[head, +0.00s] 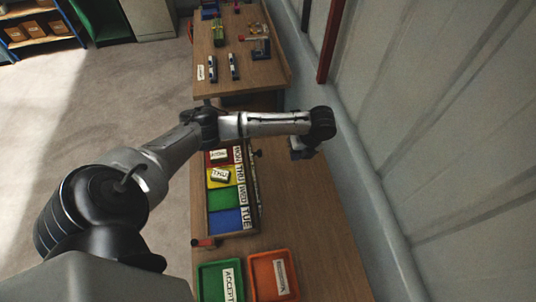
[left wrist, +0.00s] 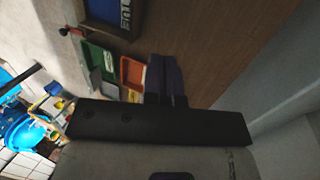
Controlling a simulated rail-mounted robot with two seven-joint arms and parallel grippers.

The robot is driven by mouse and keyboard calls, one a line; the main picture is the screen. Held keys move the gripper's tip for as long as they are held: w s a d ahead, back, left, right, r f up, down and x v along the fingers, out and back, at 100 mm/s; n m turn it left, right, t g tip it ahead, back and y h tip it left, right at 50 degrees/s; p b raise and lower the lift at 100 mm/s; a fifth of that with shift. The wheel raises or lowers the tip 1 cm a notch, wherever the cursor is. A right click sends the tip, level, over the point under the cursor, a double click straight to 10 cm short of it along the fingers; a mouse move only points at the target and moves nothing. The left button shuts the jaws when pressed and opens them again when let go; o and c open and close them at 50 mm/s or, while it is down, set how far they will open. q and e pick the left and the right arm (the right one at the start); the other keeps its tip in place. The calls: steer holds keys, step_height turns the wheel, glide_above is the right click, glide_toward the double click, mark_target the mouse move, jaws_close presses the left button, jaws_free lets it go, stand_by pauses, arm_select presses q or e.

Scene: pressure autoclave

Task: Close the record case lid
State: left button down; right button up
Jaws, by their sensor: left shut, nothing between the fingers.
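The record case (head: 224,221) stands on the near bench in the head view, with red, yellow, green and blue sections showing, so it is open. A strip of day labels runs along its right side. I cannot clearly tell the lid from the case; my arm covers its far end. My left gripper (head: 301,152) is right of the case, above the bench near the wall, apart from the case. In the left wrist view its fingers (left wrist: 166,78) are shut and empty. A corner of the case (left wrist: 112,14) shows at the top there. My right gripper is not in view.
A green tray (head: 207,281) and an orange tray (head: 258,278) stand at the near end of the bench. A small block labelled like a card (head: 220,174) lies in the yellow section. The wall (head: 365,190) borders the bench on the right; the bench strip beside it is clear.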

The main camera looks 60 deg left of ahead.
arm_select(q)
steer(key=w+a+r, duration=0.2)
steer(key=a+r, duration=0.1)
steer(key=a, duration=0.2)
steer(key=s+a+f+m+p, duration=0.1)
steer(key=s+a+f+p, duration=0.2)
steer(key=s+f, duration=0.5)
steer(key=shift+a+f+g+p, duration=0.15)
steer(key=shift+f+g+p, duration=0.05)
steer(key=shift+g+p, duration=0.2)
steer(key=shift+r, duration=0.1)
